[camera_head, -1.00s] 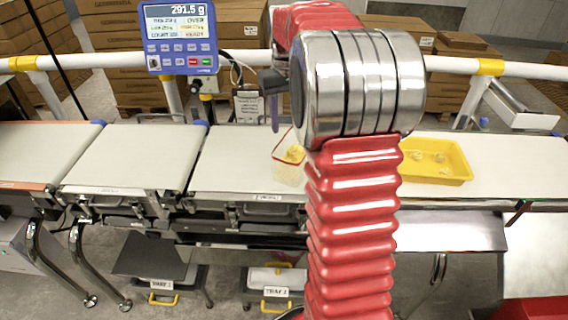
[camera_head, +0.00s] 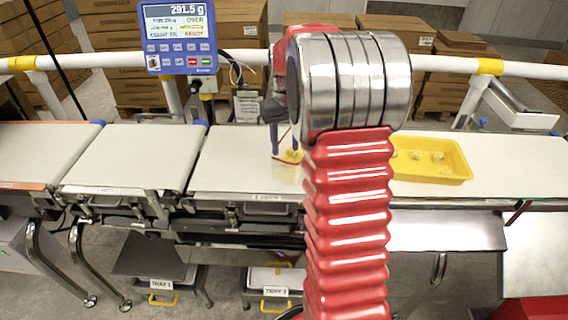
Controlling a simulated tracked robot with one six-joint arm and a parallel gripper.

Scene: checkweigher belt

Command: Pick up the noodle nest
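A pale yellow noodle nest (camera_head: 292,155) lies in a small clear tray with a red rim (camera_head: 288,160) on the white belt, left of my arm. My gripper (camera_head: 285,153) is lowered over this tray, its purple fingers pointing down. The left finger stands apart from the nest's left side. The other finger shows only partly beside my wrist. The gap between them looks open, and nothing is visibly gripped. My arm hides the tray's right part.
A yellow tray (camera_head: 462,177) with several noodle nests stands on the belt to the right. A blue display (camera_head: 180,38) reads 291.5 g and OVER. A white rail (camera_head: 110,60) runs behind the belts. The left belts (camera_head: 135,157) are clear.

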